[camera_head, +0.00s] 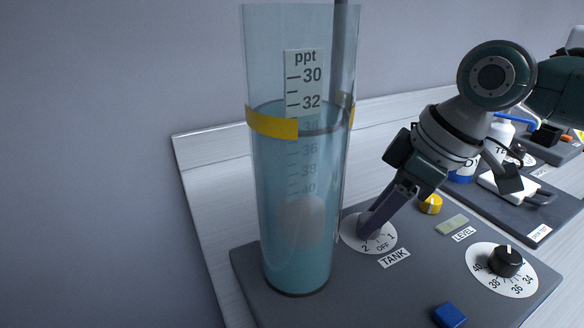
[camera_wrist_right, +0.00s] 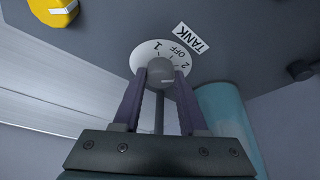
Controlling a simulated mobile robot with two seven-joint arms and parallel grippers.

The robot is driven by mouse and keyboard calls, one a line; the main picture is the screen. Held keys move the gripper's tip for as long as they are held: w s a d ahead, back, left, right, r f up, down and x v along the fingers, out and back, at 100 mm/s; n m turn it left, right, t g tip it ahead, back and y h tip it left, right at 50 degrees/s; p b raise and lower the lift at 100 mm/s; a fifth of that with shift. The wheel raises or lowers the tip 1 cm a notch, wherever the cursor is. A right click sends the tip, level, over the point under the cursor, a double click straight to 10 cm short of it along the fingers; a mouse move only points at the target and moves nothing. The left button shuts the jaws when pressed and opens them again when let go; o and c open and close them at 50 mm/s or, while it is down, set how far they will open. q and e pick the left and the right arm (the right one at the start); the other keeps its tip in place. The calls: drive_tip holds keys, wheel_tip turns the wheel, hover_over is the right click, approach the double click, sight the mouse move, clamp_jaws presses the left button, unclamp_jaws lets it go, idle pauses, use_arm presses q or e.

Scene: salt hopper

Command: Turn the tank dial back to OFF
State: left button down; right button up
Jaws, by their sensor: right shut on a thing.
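The tank dial is a white disc (camera_head: 352,236) marked 2, OFF and 1, with the TANK label (camera_head: 394,258) beside it. In the right wrist view the dial disc (camera_wrist_right: 145,56) shows a grey round knob (camera_wrist_right: 160,70) at its centre. My right gripper (camera_head: 370,226) reaches down to the dial and is shut on the knob, with one finger on each side (camera_wrist_right: 162,78). In the head view the fingers largely hide the knob. I cannot tell clearly which mark the knob points to. My left gripper is not in view.
A tall clear cylinder of blue water (camera_head: 290,220) with a ppt scale and yellow band stands left of the dial. A yellow knob (camera_head: 431,204), a LEVEL window (camera_head: 452,224), a black numbered dial (camera_head: 505,262) and a blue button (camera_head: 449,316) share the grey panel.

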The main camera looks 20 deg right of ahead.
clamp_jaws()
drive_tip(key=shift+n, duration=0.3)
drive_tip(key=n+y, duration=0.1)
drive_tip(key=n, duration=0.1)
drive_tip(key=shift+w+n+g, duration=0.1)
drive_tip(key=shift+n+g, duration=0.2)
drive_tip(key=n+g+b, duration=0.1)
drive_tip(key=n+b, duration=0.1)
drive_tip(key=n, duration=0.1)
drive_tip(key=shift+w+d+n+y+b, duration=0.1)
drive_tip(key=shift+n+y+b, duration=0.2)
drive_tip(key=shift+n, duration=0.1)
drive_tip(key=shift+n+g+b, duration=0.5)
drive_tip(key=shift+n+g, duration=0.1)
drive_tip(key=shift+n, duration=0.3)
